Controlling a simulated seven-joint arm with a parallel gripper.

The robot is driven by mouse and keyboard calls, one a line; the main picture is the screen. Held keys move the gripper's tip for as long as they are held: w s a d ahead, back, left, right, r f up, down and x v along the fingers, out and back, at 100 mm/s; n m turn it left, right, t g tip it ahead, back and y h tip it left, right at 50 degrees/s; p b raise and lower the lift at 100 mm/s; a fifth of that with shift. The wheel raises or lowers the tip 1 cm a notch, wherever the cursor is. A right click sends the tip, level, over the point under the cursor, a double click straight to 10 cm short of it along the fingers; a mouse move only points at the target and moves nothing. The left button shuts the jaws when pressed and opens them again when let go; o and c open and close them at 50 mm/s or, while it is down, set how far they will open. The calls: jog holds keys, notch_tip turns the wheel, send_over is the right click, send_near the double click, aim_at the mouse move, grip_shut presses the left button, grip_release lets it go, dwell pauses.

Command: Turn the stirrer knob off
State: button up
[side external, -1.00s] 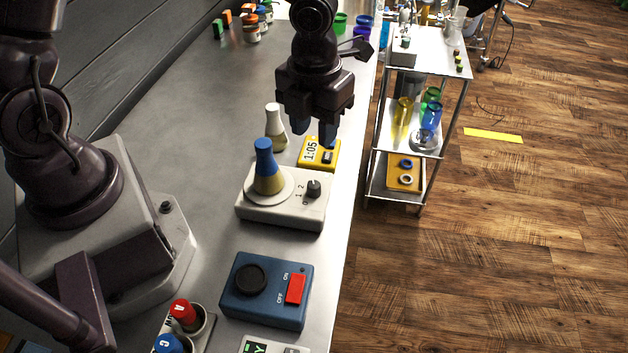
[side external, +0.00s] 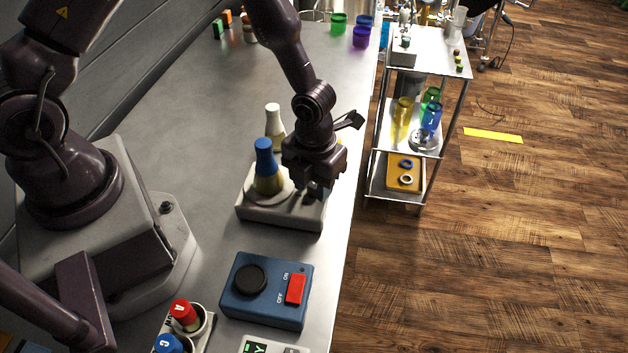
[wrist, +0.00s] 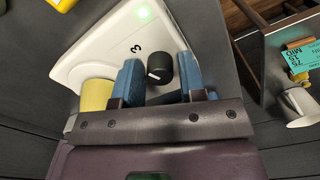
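The white stirrer (side external: 265,213) stands on the steel bench, with a blue-topped flask of yellow liquid (side external: 265,167) on its plate. My gripper (side external: 316,190) is lowered over the stirrer's right side and hides the knob in the side view. In the wrist view, the black stirrer knob (wrist: 159,68) with a white pointer lies between the two blue fingers of my gripper (wrist: 160,80). The fingers are apart, one on each side, with narrow gaps to the knob. The other marks are hidden.
A blue device (side external: 266,312) with a black dial and red switch stands in front of the stirrer. A pale flask (side external: 274,127) stands behind it. The yellow timer (wrist: 62,3) is mostly hidden. A metal cart (side external: 412,142) stands right of the bench edge.

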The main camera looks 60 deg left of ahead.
jog(key=shift+c, duration=0.4)
jog(key=c, duration=0.6)
jog(key=shift+o, duration=0.2)
jog(key=shift+n, duration=0.3)
jog(key=n, duration=1.3)
jog(key=shift+n, duration=0.3)
jog(key=n, duration=0.4)
jog(key=shift+n, duration=0.3)
jog(key=shift+w+n, duration=0.1)
jog(key=shift+n, duration=0.2)
